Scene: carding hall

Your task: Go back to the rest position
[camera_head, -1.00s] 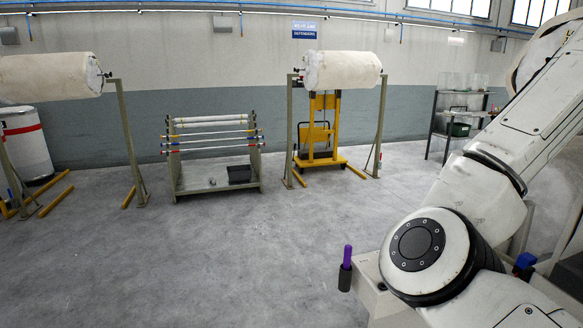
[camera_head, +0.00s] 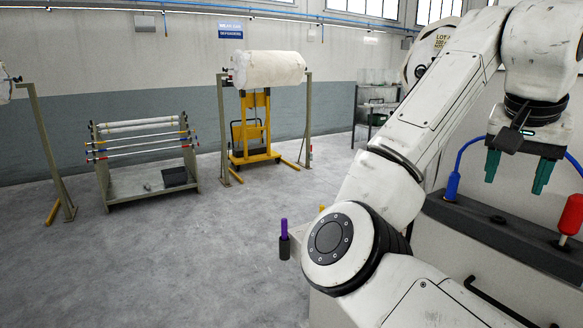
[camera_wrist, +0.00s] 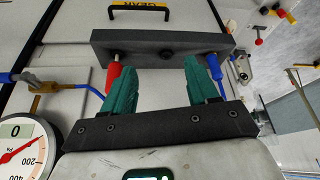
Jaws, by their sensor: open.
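My gripper (camera_head: 517,174) hangs at the upper right in the head view, with two teal fingers apart and nothing between them. It is above a dark ledge (camera_head: 485,236) on a pale machine cabinet. The wrist view shows my gripper (camera_wrist: 156,78) open too, with the dark ledge (camera_wrist: 160,48) beyond its fingers. A red-handled lever (camera_head: 571,214) stands at the right of the ledge and a blue-handled one (camera_head: 452,186) at its left. In the wrist view the red handle (camera_wrist: 113,76) is partly behind one finger and the blue handle (camera_wrist: 214,68) beside the other.
A pressure gauge (camera_wrist: 20,152) shows at the wrist view's lower left. A black bar handle (camera_head: 503,304) is on the cabinet front. A purple-topped tool (camera_head: 284,229) stands by my arm. A rod rack (camera_head: 140,199) and a roll on a stand (camera_head: 268,69) are farther back.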

